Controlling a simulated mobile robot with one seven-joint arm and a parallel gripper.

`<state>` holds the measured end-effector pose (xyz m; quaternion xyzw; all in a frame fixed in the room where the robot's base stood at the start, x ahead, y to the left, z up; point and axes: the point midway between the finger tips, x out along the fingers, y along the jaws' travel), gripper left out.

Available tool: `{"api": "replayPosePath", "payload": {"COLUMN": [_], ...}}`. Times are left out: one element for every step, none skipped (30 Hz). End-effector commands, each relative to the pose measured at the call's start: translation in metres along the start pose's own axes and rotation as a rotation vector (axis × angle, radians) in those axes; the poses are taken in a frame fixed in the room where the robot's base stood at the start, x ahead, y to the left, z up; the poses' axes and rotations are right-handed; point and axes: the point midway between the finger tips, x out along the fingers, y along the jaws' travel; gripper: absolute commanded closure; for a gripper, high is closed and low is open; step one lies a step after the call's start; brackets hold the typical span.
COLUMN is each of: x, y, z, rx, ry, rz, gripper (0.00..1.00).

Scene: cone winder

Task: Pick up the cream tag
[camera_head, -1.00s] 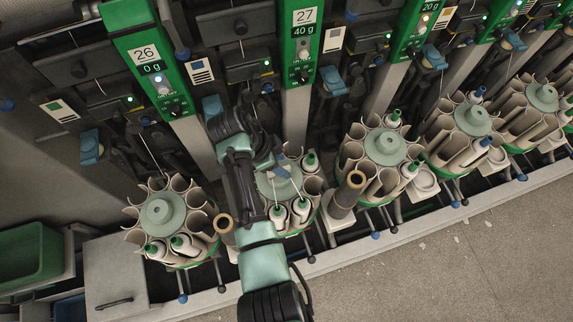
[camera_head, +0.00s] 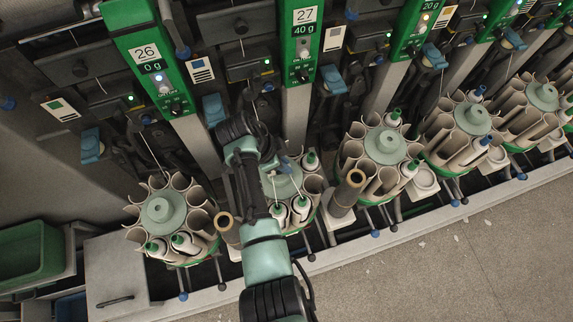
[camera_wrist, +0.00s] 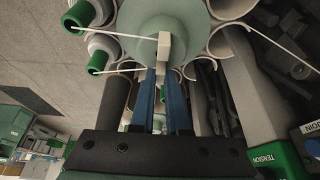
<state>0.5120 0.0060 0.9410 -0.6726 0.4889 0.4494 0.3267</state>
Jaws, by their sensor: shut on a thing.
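In the wrist view the cream tag (camera_wrist: 164,46) is a small pale upright piece at the tips of my blue fingers. My gripper (camera_wrist: 162,72) is shut on it, and the fingers cover its lower part. Behind it is the round green top (camera_wrist: 190,22) of a bobbin magazine. In the head view my gripper (camera_head: 285,166) is over the magazine below unit 27, mostly hidden by my arm; I cannot make out the tag there.
White threads run from green-tipped bobbins (camera_wrist: 76,20) close to the fingers. A neighbouring magazine (camera_head: 160,212) stands to the left, another (camera_head: 385,147) to the right. Unit panels (camera_head: 303,30) rise behind.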

Motion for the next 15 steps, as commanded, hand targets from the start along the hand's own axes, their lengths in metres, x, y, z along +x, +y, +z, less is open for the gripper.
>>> {"api": "replayPosePath", "payload": {"x": [0.0, 0.0, -0.001, -0.001, -0.002, -0.004, -0.007, -0.01, -0.015, -0.018, -0.023, -0.03, -0.035, -0.04, -0.047], "y": [0.0, 0.0, 0.0, 0.0, 0.0, -0.001, -0.001, -0.001, -0.001, -0.001, -0.001, -0.001, -0.001, -0.001, -0.001], "z": [0.0, 0.0, 0.0, 0.0, -0.001, -0.002, -0.003, -0.004, -0.006, -0.007, -0.009, -0.012, -0.014, -0.016, -0.019], "rx": [0.0, 0.0, 0.0, 0.0, 0.0, 0.0, 0.0, 0.0, 0.0, 0.001, 0.001, 0.001, 0.001, 0.002, 0.002], "ry": [0.0, 0.0, 0.0, 0.0, 0.0, 0.0, 0.0, 0.0, 0.0, 0.0, 0.0, 0.001, 0.001, 0.001, 0.0], "rz": [0.0, 0.0, 0.0, 0.0, 0.0, -0.001, -0.003, -0.003, -0.003, -0.004, -0.004, -0.005, -0.005, -0.005, -0.005], "gripper": [1.0, 1.0, 1.0, 1.0, 1.0, 1.0, 1.0, 1.0, 1.0, 1.0, 1.0, 1.0, 1.0, 1.0, 1.0]}}
